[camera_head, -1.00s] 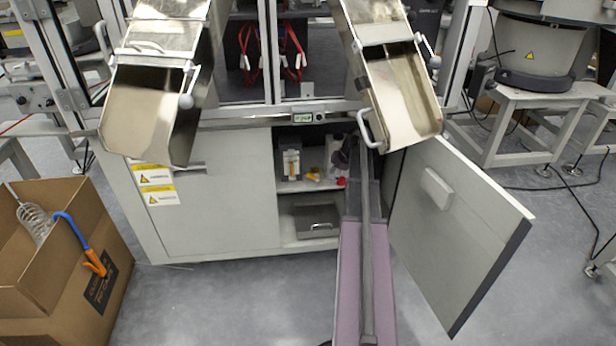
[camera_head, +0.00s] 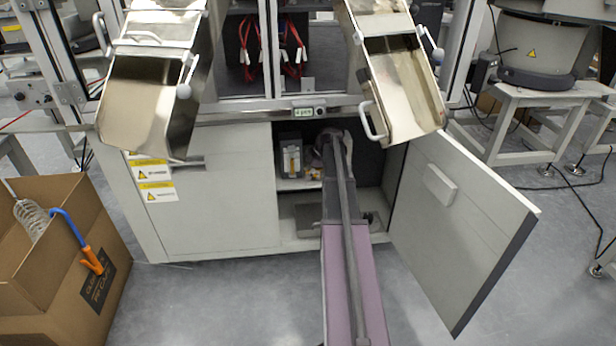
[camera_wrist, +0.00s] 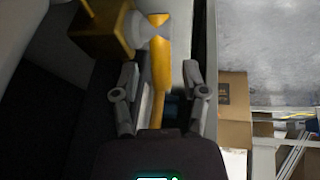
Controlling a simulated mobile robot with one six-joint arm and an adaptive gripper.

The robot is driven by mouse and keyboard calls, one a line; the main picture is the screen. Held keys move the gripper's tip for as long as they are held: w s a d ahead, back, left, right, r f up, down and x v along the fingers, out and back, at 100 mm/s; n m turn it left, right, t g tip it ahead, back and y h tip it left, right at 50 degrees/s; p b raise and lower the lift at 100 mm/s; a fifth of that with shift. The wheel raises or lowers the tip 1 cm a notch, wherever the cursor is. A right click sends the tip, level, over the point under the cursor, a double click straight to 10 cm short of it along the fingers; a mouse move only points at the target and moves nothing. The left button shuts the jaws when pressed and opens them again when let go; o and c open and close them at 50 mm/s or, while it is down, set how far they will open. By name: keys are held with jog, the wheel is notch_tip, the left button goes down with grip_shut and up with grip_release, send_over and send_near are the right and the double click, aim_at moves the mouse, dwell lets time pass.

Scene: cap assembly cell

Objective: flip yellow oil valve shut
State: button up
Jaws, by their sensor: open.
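The yellow valve lever (camera_wrist: 158,62) stands upright at the top middle of the wrist view. It runs down between the fingers of my gripper (camera_wrist: 162,78). A yellow-brown valve body (camera_wrist: 98,30) with a grey round fitting lies to its upper left. My gripper is open, one finger on each side of the lever; I cannot tell whether either finger touches it. In the head view my arm reaches into the open cabinet, and the gripper and valve cannot be made out there.
The cabinet door (camera_head: 460,225) stands open to the right of my arm. A grey unit (camera_head: 289,160) sits on the shelf left of my arm. Metal chutes (camera_head: 150,105) (camera_head: 402,85) hang above. A cardboard box (camera_head: 60,260) stands at the left.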

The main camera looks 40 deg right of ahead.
jog(key=shift+f, duration=0.1)
jog(key=shift+c, duration=0.2)
grip_shut()
jog(key=shift+d, duration=0.1)
jog(key=shift+d+t+y+b, duration=0.2)
jog(key=shift+t+y+b, duration=0.35)
jog(key=shift+y, duration=0.25)
jog(key=shift+r+t+y+b, duration=0.3)
jog(key=shift+r+t+y, duration=0.1)
jog(key=shift+y, duration=0.1)
jog(key=shift+d, duration=0.1)
